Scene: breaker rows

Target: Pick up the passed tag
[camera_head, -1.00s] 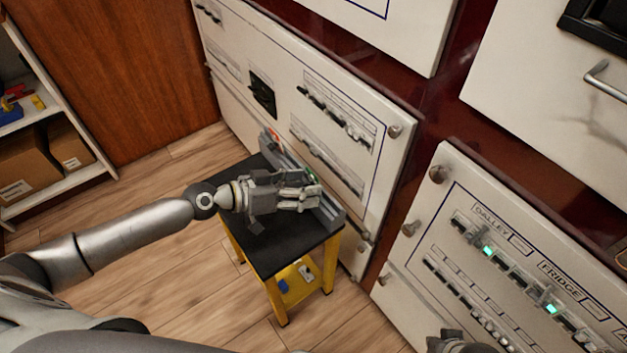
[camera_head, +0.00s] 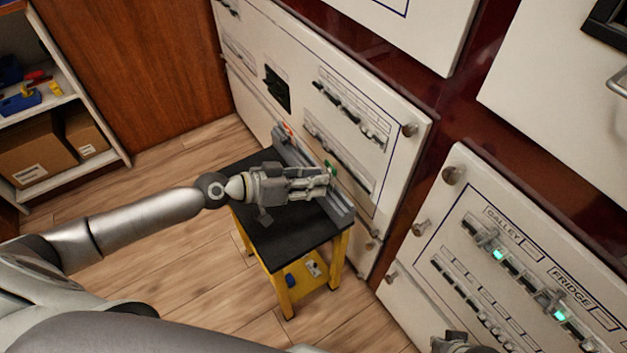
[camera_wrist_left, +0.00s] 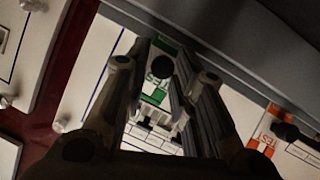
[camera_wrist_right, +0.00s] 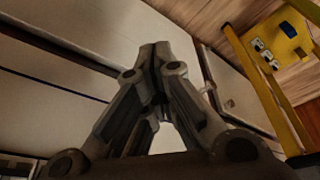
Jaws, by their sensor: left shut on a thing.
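The passed tag (camera_head: 331,168), green and white, is at the grey rail on the black-topped stand, at the fingertips of my left gripper (camera_head: 327,182). In the left wrist view the tag (camera_wrist_left: 154,97) shows between the two fingers, with green bands, part of a word and a dark round spot. My left gripper (camera_wrist_left: 161,50) is shut on it; the fingertips hide its edges. Whether the tag is clear of the rail cannot be told. My right gripper (camera_wrist_right: 155,52) has its fingertips together, with nothing seen between them; in the head view it barely shows at the bottom edge.
An orange and white tag (camera_wrist_left: 270,135) sits along the same grey rail (camera_head: 342,205). The stand (camera_head: 290,248) has yellow legs and a low shelf. White breaker panels (camera_head: 385,100) rise close behind it. A shelf with boxes (camera_head: 35,150) stands at the left.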

